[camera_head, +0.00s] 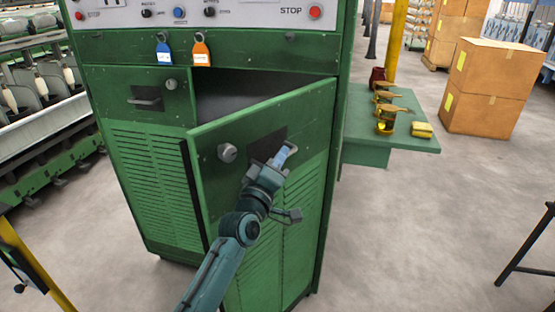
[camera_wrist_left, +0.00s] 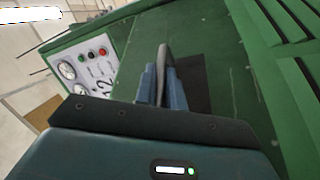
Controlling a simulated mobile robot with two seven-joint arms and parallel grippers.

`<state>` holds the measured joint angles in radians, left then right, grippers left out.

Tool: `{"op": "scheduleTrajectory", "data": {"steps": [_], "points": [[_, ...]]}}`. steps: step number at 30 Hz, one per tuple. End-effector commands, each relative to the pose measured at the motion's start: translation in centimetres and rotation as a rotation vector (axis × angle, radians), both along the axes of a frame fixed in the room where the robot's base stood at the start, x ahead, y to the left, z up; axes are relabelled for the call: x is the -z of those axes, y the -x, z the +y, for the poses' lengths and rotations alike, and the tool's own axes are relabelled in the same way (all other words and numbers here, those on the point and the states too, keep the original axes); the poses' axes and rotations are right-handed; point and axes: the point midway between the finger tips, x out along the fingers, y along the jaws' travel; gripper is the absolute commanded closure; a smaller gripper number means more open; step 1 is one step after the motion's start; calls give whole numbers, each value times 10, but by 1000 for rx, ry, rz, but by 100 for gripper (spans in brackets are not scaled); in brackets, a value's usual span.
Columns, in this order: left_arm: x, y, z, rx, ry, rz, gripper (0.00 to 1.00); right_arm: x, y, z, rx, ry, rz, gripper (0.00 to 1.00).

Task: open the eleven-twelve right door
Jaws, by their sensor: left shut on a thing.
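The right door (camera_head: 300,180) of the green cabinet stands partly open, swung out toward me, with a dark gap behind its top edge. It has a round metal knob (camera_head: 228,153) and a dark recess where its handle is. My left gripper (camera_head: 284,155) is shut on the door handle, which also shows as a dark bar (camera_wrist_left: 162,75) between the fingers in the left wrist view. The left door (camera_head: 150,180) of the cabinet is closed, with its own handle (camera_head: 147,98). My right gripper is not in view.
A green side shelf (camera_head: 360,140) with brass pieces (camera_head: 385,115) adjoins the cabinet's right side. Cardboard boxes (camera_head: 490,85) stand at the back right. A spinning machine (camera_head: 40,110) is at the left. The floor (camera_head: 400,240) to the right of the door is clear.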

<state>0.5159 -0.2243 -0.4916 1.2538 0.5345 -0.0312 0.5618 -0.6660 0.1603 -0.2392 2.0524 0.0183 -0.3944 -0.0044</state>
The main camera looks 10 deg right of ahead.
Motion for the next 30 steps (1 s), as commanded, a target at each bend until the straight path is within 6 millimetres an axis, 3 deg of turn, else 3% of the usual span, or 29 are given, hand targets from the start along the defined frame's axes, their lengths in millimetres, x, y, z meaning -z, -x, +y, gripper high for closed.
{"op": "scheduleTrajectory", "data": {"steps": [5,6,14,23,30], "points": [[0,0,0,1,-1,0,100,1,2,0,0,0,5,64],[0,0,0,1,-1,0,88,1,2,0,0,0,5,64],[0,0,0,0,0,0,67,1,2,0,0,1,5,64],[0,3,3,-1,0,1,67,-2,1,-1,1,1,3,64],[6,36,24,-1,-2,3,67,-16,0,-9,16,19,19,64]]}}
